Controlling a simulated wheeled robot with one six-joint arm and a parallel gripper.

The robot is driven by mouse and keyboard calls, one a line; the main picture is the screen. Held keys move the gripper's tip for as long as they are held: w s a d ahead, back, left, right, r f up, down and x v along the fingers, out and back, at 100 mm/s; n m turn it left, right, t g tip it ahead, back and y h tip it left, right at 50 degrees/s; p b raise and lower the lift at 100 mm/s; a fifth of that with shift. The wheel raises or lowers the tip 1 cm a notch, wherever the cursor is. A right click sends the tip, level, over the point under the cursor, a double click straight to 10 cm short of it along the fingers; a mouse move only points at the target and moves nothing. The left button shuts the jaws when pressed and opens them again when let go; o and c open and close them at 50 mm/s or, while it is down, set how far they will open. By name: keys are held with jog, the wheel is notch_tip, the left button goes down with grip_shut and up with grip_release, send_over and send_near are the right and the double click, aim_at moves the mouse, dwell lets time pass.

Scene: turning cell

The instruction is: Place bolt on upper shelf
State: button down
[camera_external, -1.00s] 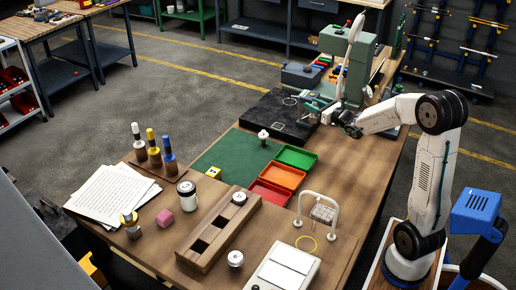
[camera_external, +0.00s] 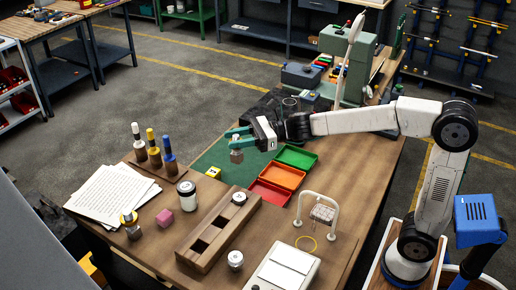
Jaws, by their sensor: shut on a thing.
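The spot where a small silver-topped part stood on the mat is hidden behind my gripper. I cannot tell which shelf is the upper one.
Green (camera_external: 296,157), orange (camera_external: 282,176) and red (camera_external: 269,194) trays lie right of the mat. Upright coloured-top tools (camera_external: 154,153) stand left.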

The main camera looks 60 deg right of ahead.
jog(key=s+a+r+n+g+y, duration=0.2)
jog(key=s+a+r+n+g, duration=0.15)
jog(key=s+a+g, duration=0.4)
jog(key=s+a+r+n+g+y, duration=0.35)
jog(key=s+a, duration=0.45)
jog(key=a, duration=0.4)
jog(key=shift+n+g+h, duration=0.45)
jog(key=shift+n+g, duration=0.25)
jog(key=shift+n, duration=0.1)
jog(key=shift+s+a+f, duration=0.1)
jog(key=shift+s+f, duration=0.15)
jog(key=shift+f, duration=1.65)
jog(key=shift+s+d+f, duration=0.1)
jog(key=shift+s+f, duration=0.1)
jog(key=shift+f, duration=1.7)
jog(key=shift+s+a+f, duration=0.1)
jog(key=shift+s+f, duration=0.15)
jog(key=shift+f, duration=1.65)
jog(key=shift+f, duration=0.15)
jog(key=c, duration=0.9)
grip_release()
jog(key=shift+d, duration=0.3)
jog(key=d, duration=1.1)
jog(key=shift+w+d, duration=0.1)
jog(key=shift+d, duration=0.1)
